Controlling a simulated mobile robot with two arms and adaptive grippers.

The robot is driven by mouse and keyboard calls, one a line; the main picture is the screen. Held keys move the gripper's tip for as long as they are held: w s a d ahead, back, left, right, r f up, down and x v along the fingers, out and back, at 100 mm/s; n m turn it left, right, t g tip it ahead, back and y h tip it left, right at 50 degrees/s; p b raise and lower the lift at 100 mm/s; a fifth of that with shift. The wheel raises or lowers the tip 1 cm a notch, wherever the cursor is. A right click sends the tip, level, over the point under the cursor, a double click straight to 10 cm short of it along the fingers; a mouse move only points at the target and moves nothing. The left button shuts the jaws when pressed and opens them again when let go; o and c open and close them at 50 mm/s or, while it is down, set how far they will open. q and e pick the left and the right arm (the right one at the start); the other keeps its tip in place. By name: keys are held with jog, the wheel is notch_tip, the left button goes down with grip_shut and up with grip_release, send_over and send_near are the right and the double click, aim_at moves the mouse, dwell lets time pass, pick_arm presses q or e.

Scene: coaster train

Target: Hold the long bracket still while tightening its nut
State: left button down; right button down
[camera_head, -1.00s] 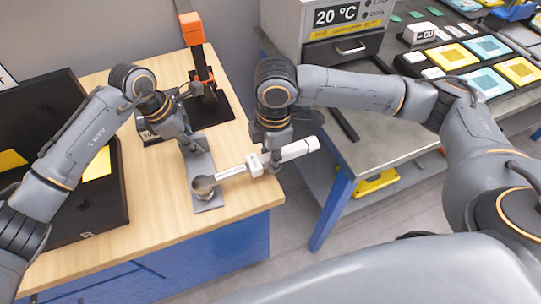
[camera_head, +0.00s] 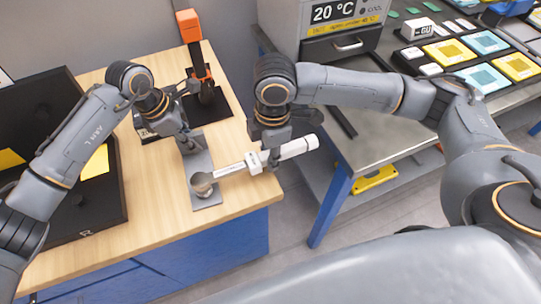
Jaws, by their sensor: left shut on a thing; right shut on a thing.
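The long bracket (camera_head: 201,160) is a flat grey metal strip lying near the right edge of the wooden bench top. My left gripper (camera_head: 190,145) is shut on its far end. A wrench with a white handle (camera_head: 299,147) and a silver shaft (camera_head: 232,170) reaches across to the bracket's near end. Its round head (camera_head: 202,184) sits over that end, and the nut is hidden beneath it. My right gripper (camera_head: 268,162) is shut on the wrench near the handle, beyond the bench's right edge.
An orange and black upright tool (camera_head: 193,45) stands behind the bracket. A dark open case (camera_head: 100,205) lies on the left of the wooden bench (camera_head: 155,205). A metal table (camera_head: 385,145) with a grey 20 °C unit (camera_head: 310,30) and coloured trays is at the right.

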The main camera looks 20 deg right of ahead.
jog(key=shift+w+r, duration=0.1)
jog(key=shift+r, duration=0.05)
jog(key=shift+r, duration=2.2)
pick_arm(q)
jog(key=c, duration=1.3)
grip_release()
jog(key=shift+o, duration=0.2)
jog(key=shift+r, duration=0.1)
jog(key=v, duration=1.1)
jog(key=shift+w+a+r, duration=0.1)
jog(key=shift+a+r, duration=0.05)
jog(key=shift+r, duration=0.25)
